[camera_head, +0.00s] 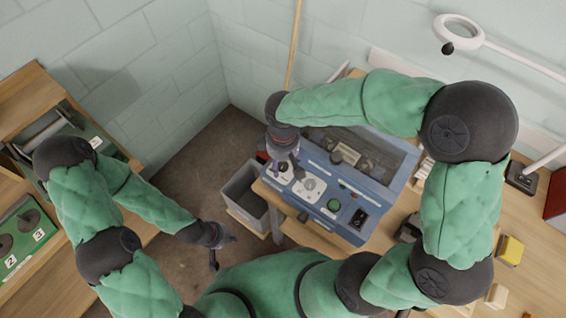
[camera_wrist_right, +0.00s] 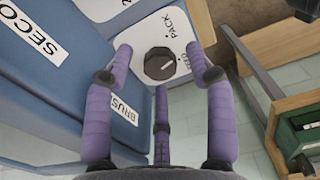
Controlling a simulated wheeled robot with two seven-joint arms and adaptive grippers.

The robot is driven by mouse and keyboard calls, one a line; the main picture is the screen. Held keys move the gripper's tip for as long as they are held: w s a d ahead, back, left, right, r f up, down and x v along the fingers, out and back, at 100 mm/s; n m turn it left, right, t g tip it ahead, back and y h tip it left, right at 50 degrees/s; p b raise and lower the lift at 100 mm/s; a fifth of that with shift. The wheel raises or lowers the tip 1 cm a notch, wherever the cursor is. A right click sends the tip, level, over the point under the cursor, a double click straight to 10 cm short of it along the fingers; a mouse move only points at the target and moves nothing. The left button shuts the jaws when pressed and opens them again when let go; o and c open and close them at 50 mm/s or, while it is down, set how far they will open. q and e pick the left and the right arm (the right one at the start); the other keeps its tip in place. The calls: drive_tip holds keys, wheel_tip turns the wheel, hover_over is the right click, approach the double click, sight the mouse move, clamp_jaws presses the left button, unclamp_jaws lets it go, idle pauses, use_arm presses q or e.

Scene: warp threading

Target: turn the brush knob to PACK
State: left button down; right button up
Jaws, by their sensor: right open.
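The brush knob (camera_wrist_right: 160,64) is a round dark knob on a white plate with PACK printed above it and a partly covered word to its right. A small pale mark on its face lies toward that right-hand word. It is not clear whether it lines up with it. My right gripper (camera_wrist_right: 159,50) is open, with purple fingers on either side of the knob, apart from it as far as I can see. In the head view my right gripper (camera_head: 283,165) is over the left end of the blue machine (camera_head: 350,180). My left gripper (camera_head: 222,245) is open and empty, above the floor.
A grey bin (camera_head: 245,188) stands left of the machine. A wooden bench (camera_head: 25,270) with a green numbered panel is at left. A yellow block (camera_head: 510,250) lies on the right table.

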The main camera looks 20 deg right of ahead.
drive_tip(key=shift+f, duration=0.15)
clamp_jaws()
drive_tip(key=shift+n+p, duration=1.25)
drive_tip(key=shift+n, duration=0.25)
drive_tip(key=shift+n+p, duration=0.9)
drive_tip(key=shift+n, duration=0.5)
